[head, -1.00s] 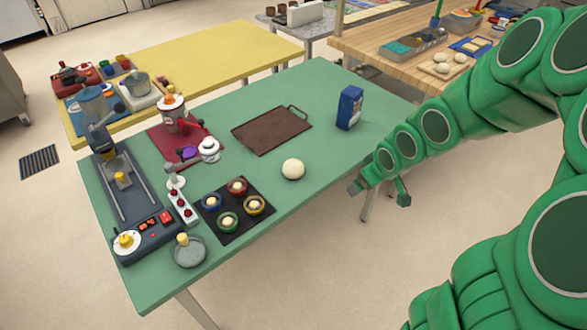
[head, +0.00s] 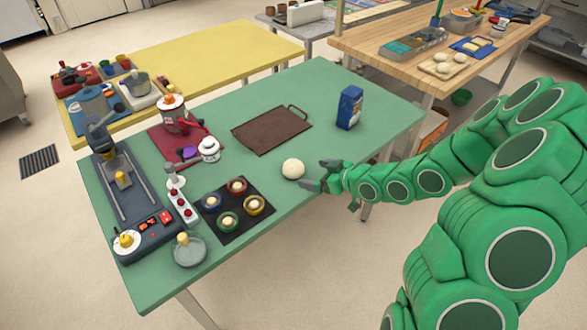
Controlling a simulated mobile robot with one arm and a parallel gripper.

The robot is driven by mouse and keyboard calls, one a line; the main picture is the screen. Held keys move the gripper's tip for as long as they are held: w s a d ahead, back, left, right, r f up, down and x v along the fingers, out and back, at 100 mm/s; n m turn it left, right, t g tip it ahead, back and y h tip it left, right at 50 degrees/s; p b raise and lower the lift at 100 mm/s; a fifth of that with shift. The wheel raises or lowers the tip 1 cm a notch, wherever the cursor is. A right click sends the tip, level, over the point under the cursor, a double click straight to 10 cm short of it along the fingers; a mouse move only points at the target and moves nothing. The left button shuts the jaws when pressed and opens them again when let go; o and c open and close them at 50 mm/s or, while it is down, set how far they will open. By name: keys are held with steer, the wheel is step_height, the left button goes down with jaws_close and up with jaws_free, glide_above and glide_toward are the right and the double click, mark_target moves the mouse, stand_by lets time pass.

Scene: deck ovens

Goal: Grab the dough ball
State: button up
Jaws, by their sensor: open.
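The dough ball (head: 293,168) is a pale, round lump on the green table (head: 281,94), close to its front edge. My gripper (head: 314,173) is just to the right of the ball, at about table-top height, with its fingers pointing left toward it. The fingers are open, and nothing shows between them. The fingertips look very near the ball but not around it. I cannot tell whether they touch it.
A brown tray (head: 271,130) lies behind the ball, and a blue box (head: 349,108) stands behind to the right. A black mat (head: 233,232) with several small coloured bowls is to the left. The table around the ball is clear.

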mark_target(299, 168)
steer(key=shift+a, duration=0.25)
steer(key=shift+x, duration=1.2)
steer(key=shift+w+a+f, duration=0.25)
steer(key=shift+w+a, duration=0.75)
steer(key=shift+a, duration=0.15)
steer(key=shift+x, duration=1.1)
steer(key=shift+c, duration=0.4)
steer(key=c, duration=1)
steer(key=shift+c, duration=0.2)
